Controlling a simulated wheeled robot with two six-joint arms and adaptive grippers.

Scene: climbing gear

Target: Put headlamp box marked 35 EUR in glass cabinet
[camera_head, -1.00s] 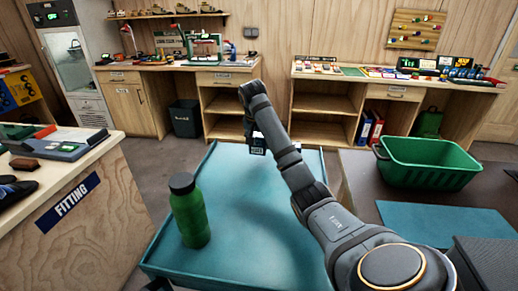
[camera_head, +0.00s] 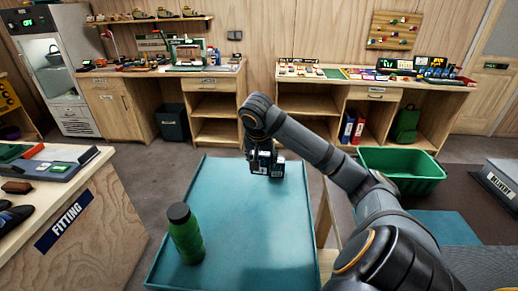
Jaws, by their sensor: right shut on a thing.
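My right gripper (camera_head: 264,163) points down over the far end of the teal tray table and is shut on a small dark box (camera_head: 276,171) with a white label. The print on the label is too small to read, and the gripper hides part of the box. I cannot tell whether the box touches the tray surface. The glass cabinet (camera_head: 50,78) stands at the far left against the wall, with a lit display on top and a glazed door that looks closed. My left gripper is out of view.
A green bottle (camera_head: 186,236) stands on the near left of the teal tray table (camera_head: 235,255). The FITTING counter (camera_head: 95,195) is at the left, a green crate (camera_head: 400,180) at the right. A dark bin (camera_head: 171,124) stands by the back counters. Floor is open between the table and the cabinet.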

